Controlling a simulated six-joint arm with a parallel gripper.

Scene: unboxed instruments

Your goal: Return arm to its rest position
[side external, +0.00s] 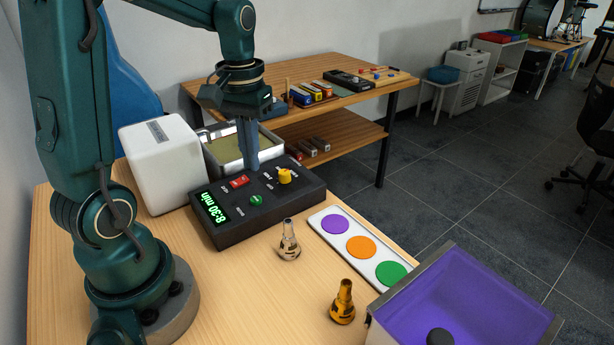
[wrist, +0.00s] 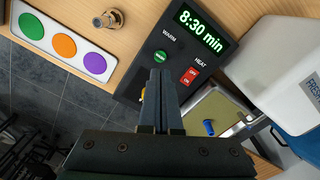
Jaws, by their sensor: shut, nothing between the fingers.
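My gripper (side external: 248,150) is shut and empty, pointing down over the black control box (side external: 225,236). Its closed fingers also show in the wrist view (wrist: 160,82), above the same box. The box has a lit green display (side external: 213,207) reading "8:30 min", a red switch (side external: 239,181), a green button (side external: 256,200) and a yellow knob (side external: 285,176). In the wrist view the knob is mostly hidden behind the fingers. I cannot tell whether the fingertips touch the box. My arm stands at the left of the wooden table (side external: 235,310).
A white box (side external: 160,165) and a metal tray (side external: 225,150) stand behind the control box. A silver flask (side external: 289,242), an amber flask (side external: 342,304), a white strip (side external: 315,218) with coloured discs and a purple-lined bin (side external: 460,290) are to the right. The front middle tabletop is clear.

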